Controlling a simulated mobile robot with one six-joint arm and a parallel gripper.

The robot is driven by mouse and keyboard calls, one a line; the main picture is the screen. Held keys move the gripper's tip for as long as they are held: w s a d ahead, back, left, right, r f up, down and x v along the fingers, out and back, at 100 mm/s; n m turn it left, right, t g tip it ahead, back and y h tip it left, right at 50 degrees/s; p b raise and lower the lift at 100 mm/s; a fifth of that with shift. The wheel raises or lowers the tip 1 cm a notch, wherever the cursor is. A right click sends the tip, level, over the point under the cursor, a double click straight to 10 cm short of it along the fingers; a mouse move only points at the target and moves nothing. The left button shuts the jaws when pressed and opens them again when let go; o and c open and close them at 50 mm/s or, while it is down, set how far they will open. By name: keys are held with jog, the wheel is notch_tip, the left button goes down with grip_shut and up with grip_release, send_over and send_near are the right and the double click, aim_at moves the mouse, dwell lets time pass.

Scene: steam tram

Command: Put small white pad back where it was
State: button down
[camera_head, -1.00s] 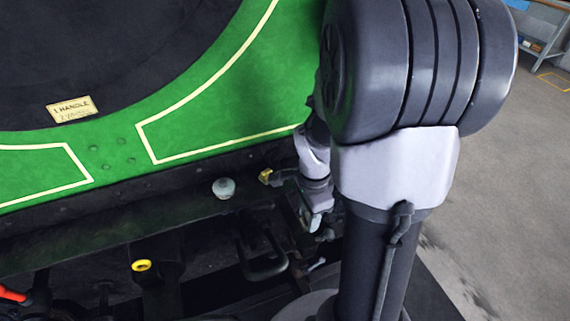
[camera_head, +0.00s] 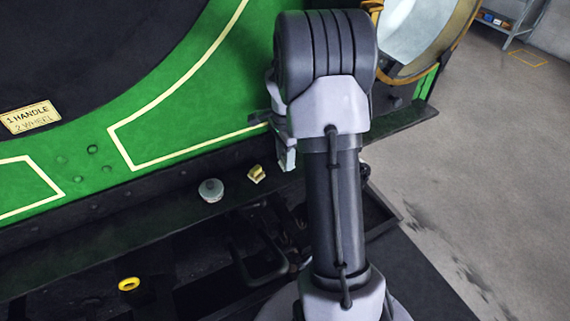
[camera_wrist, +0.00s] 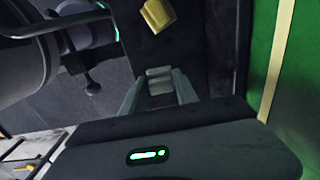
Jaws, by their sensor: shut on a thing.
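My gripper (camera_wrist: 160,92) is shut on a small pale grey-white block, which I take to be the small white pad (camera_wrist: 159,73). Only its end shows between the fingertips in the wrist view. In the head view my gripper (camera_head: 287,158) points down by the dark ledge (camera_head: 150,205) under the green panel, partly hidden by my arm. The pad cannot be made out there.
A brass fitting (camera_head: 256,174) sits on the ledge left of my gripper, also in the wrist view (camera_wrist: 157,14). Beside it is a grey round knob (camera_head: 211,190). A yellow ring (camera_head: 129,284) lies lower left. A large brass-rimmed lamp (camera_head: 415,35) stands right.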

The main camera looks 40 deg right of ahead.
notch_tip(320, 180, down, 2)
jog(key=shift+f+b, duration=0.15)
jog(key=shift+b, duration=0.2)
jog(key=c, duration=0.9)
grip_release()
jog(key=shift+c, duration=0.2)
